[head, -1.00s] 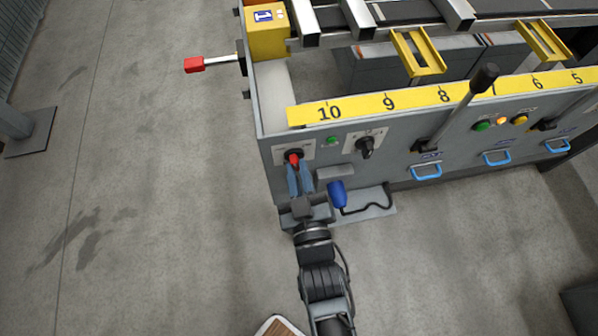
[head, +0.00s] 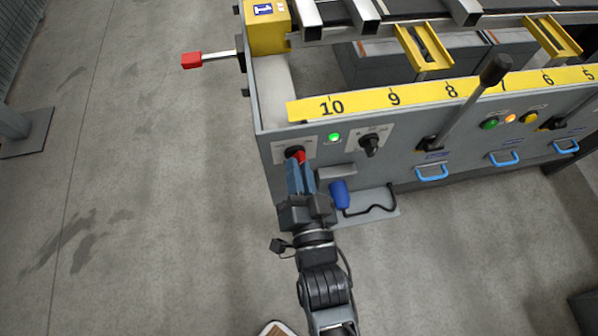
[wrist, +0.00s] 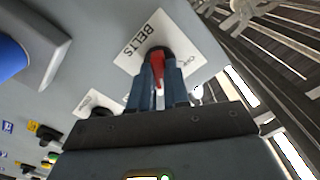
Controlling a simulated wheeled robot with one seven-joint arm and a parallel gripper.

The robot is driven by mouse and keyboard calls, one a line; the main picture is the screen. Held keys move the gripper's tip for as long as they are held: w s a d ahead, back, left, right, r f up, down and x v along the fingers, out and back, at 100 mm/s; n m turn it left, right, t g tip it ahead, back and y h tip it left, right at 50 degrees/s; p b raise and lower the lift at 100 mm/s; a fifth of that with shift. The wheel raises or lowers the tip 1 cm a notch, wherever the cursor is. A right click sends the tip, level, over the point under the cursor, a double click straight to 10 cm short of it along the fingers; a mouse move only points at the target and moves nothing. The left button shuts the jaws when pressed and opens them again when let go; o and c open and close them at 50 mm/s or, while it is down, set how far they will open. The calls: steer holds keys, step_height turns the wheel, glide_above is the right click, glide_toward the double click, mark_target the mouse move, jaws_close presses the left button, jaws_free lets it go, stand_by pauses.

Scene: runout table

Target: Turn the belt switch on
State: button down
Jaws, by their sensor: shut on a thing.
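The belt switch has a black knob with a red handle (head: 300,156) on a white plate (head: 279,153), at the left end of the grey panel. In the wrist view the plate (wrist: 133,48) reads BELTS, with OFF at its right side, and the red handle (wrist: 159,68) sits between my fingers. My gripper (head: 299,167) is shut on the red handle. The fingers hide part of the knob and the plate's lower edge. A small green lamp (head: 335,137) just right of the switch is lit.
A second black rotary switch (head: 371,144) is right of the lamp. A blue object (head: 340,194) hangs below a grey ledge, close to my wrist. A long black-knobbed lever (head: 494,70) rises farther right.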

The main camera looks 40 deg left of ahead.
steer(key=shift+f+m+b, duration=0.1)
steer(key=shift+m+b, duration=0.35)
steer(key=shift+m, duration=0.55)
steer(key=c, duration=1.1)
jaws_free()
steer(key=v, duration=0.8)
